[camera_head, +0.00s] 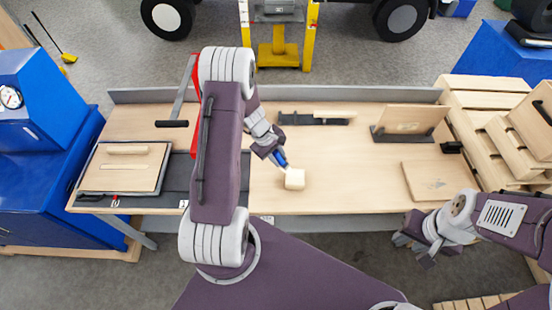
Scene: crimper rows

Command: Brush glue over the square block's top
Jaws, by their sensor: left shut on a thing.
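The square block (295,179) is a pale wooden block on the workbench, near its front edge and right of my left arm. My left gripper (275,155) is just behind and left of the block, pointing down toward it. It is shut on a slim blue thing (281,159), likely the glue brush, whose lower end is close to the block's top left edge. I cannot tell whether it touches the block, and no bristles or glue can be made out. My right gripper (416,250) is low at the right, off the bench's front edge, with its fingers apart and empty.
The workbench (340,200) is clear around the block. A dark rack (315,118), a stand with a board (411,122) and a flat board (438,180) lie behind and right. A framed panel (125,168) lies left. Wooden crates (490,90) stand at the right.

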